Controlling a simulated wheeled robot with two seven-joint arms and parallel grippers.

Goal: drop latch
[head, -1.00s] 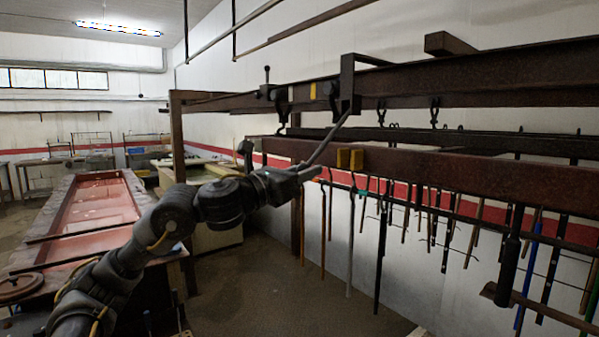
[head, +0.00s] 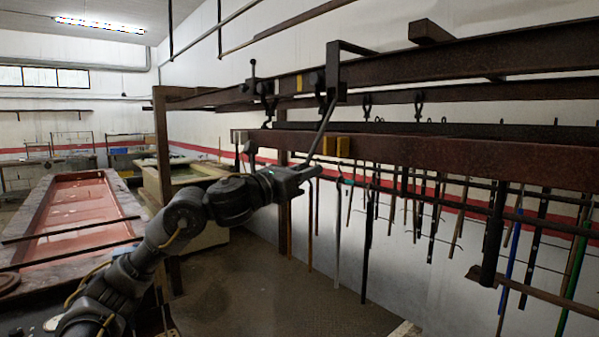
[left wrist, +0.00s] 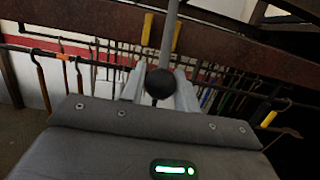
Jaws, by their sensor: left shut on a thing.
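A grey lever rod (head: 323,122) hangs down from a dark bracket (head: 333,75) on the brown upper rail (head: 420,72). My left gripper (head: 312,172) is shut on the lever rod near its lower end. In the left wrist view the rod (left wrist: 169,40) runs up from between the fingers (left wrist: 160,88), and a black ball knob (left wrist: 160,84) shows at its near end. A small upright lever with a ball top (head: 252,68) stands on the rail left of the bracket; I cannot tell which part is the latch. My right gripper is not in view.
A lower brown beam (head: 430,155) with yellow blocks (head: 337,147) runs just behind the gripper. Several hooks and hanging tools (head: 366,245) fill the space below it. A red-topped trough (head: 75,215) stands at left. The floor (head: 260,290) between is clear.

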